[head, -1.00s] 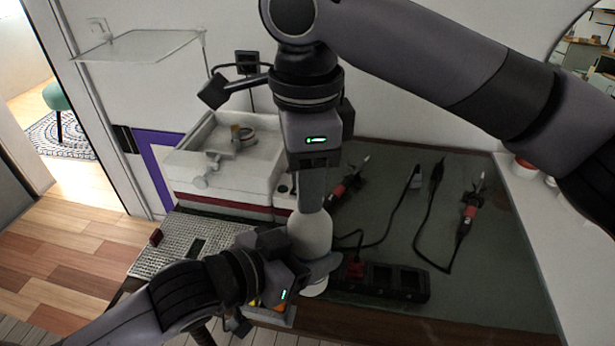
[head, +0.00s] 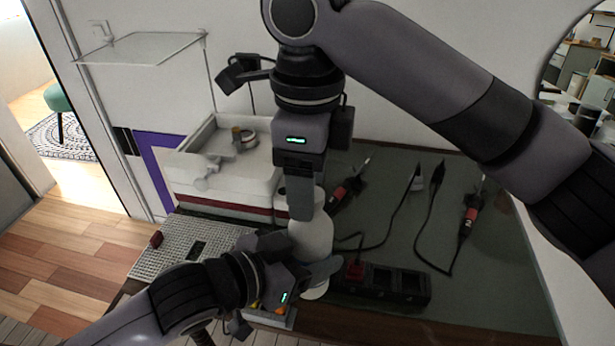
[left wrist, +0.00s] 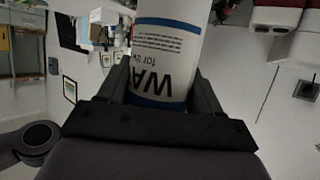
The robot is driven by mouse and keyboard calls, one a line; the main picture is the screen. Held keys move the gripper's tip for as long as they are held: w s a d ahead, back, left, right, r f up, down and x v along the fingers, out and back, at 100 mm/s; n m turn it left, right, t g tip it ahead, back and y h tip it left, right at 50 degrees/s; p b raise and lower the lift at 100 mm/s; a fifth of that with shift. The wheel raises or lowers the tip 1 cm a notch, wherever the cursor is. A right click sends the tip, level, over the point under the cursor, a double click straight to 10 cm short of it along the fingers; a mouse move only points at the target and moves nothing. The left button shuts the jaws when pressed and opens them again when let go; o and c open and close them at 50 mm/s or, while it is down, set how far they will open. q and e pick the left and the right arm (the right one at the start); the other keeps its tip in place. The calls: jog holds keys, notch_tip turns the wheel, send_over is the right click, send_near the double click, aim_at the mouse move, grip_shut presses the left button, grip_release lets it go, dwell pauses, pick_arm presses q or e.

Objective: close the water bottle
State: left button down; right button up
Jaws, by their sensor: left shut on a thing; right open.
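The white water bottle (head: 314,238) stands about upright at the table's front edge, left of the power strip. In the left wrist view, the bottle (left wrist: 166,45) has a blue band and dark lettering and sits between my left fingers. My left gripper (head: 316,275) is shut on its lower part. My right gripper (head: 304,208) is open and points down at the bottle's top, its finger in front of the neck. That finger hides most of the mouth, so I cannot tell whether a cap is there or touched.
A black power strip (head: 385,279) with a red plug is just right of the bottle. Soldering irons (head: 466,218) and cables lie on the dark mat (head: 400,215). A white bin (head: 220,180) and a perforated metal plate (head: 172,250) are at left.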

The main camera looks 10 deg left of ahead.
jog(key=shift+r, duration=2.3)
